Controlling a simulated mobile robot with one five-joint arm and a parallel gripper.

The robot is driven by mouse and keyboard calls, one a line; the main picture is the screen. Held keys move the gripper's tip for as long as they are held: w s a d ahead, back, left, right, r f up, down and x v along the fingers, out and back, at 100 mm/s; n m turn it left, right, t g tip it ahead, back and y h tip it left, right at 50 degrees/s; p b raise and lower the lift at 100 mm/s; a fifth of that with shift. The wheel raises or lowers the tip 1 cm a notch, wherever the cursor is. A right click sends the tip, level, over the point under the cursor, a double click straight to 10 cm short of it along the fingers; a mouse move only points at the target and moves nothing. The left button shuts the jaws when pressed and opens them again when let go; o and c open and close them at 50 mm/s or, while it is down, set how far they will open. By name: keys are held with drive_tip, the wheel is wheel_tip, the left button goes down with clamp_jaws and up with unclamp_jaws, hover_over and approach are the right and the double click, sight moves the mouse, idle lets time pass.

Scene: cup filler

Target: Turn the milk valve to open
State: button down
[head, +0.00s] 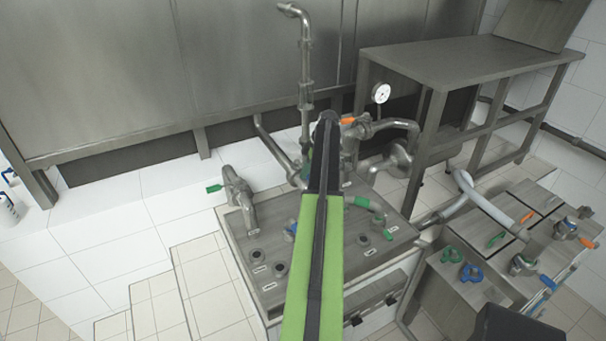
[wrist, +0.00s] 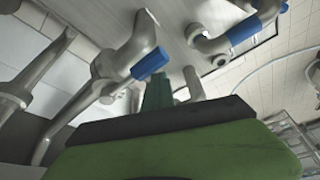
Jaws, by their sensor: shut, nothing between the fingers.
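My arm reaches away from me up the middle of the head view, with my gripper (head: 327,122) at its dark far end, beside the upright pipes. My gripper is shut and empty. No label in view lets me tell which valve is the milk valve. A green handle (head: 214,188) sits on the pipe at the left of the steel counter, and another green handle (head: 364,203) is right of my arm. An orange handle (head: 347,121) is just right of my gripper. The wrist view shows a blue handle (wrist: 150,63) and a dark green piece (wrist: 157,93) close by; my arm's front hides its base.
The steel counter (head: 255,290) carries knobs and small labels. A tall pipe (head: 306,70) and a pressure gauge (head: 381,93) stand behind it. A steel table (head: 460,60) is at the upper right. A lower bench at right holds more coloured handles. Tiled floor is open at left.

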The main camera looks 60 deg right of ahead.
drive_tip(key=shift+s+d, duration=0.1)
drive_tip(key=w+a+r, duration=0.1)
drive_tip(key=w+a, duration=0.1)
drive_tip(key=a, duration=0.2)
drive_tip(key=w+d+p+v, duration=0.1)
drive_tip(key=p+v, duration=0.8)
drive_tip(key=p, duration=0.1)
drive_tip(key=shift+d+r, duration=0.4)
